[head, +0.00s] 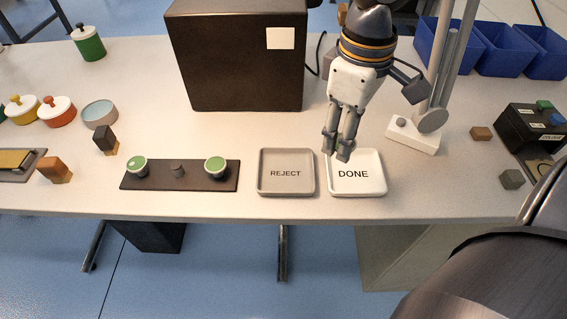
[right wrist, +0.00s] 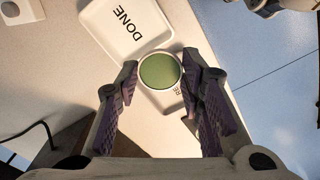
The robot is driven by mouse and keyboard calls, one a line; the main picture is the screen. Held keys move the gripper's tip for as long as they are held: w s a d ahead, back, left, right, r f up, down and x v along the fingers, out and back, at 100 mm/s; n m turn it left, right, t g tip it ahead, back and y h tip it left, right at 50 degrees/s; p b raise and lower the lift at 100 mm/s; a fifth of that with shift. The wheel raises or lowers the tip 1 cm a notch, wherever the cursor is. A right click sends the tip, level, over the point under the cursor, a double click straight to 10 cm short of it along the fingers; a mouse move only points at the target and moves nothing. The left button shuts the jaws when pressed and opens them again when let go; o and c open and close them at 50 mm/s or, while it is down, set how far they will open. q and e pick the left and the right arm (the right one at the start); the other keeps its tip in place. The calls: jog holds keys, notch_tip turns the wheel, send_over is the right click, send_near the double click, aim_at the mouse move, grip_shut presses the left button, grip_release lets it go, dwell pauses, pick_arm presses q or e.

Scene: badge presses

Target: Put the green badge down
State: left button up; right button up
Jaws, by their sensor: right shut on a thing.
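My right gripper (head: 343,152) points down over the left part of the white DONE tray (head: 376,189), near the grey REJECT tray (head: 286,190). In the right wrist view its fingers (right wrist: 160,76) are shut on the round green badge (right wrist: 160,71), held by its edges. The badge is hidden in the head view. In the right wrist view the DONE tray (right wrist: 95,15) lies beyond the badge, which overlaps its edge and partly covers the REJECT tray. The height of the badge above the trays is unclear. My left gripper is not in view.
A dark strip (head: 180,183) with two green-topped round pieces lies left of the trays. A big dark box (head: 235,60) stands behind, and a white-based stand (head: 412,134) is right of my gripper. Blue bins (head: 450,48) are at the back right. The DONE tray looks empty.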

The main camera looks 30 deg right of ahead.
aim_at(286, 174)
jog(key=w+a+f, duration=0.2)
jog(key=f, duration=0.1)
jog(key=w+a+f+b, duration=0.1)
jog(key=w+a+f, duration=0.1)
jog(key=w+f, duration=0.1)
jog(key=w+a+f, duration=0.2)
jog(key=f, duration=0.2)
jog(key=shift+w+a+f, duration=0.1)
jog(key=shift+w+f, duration=0.15)
jog(key=shift+f, duration=0.05)
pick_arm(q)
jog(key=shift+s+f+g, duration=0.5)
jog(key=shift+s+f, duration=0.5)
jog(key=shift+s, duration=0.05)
pick_arm(e)
jog(key=shift+f, duration=0.35)
jog(key=shift+f+b, duration=0.35)
jog(key=shift+f, duration=0.25)
jog(key=o, duration=0.8)
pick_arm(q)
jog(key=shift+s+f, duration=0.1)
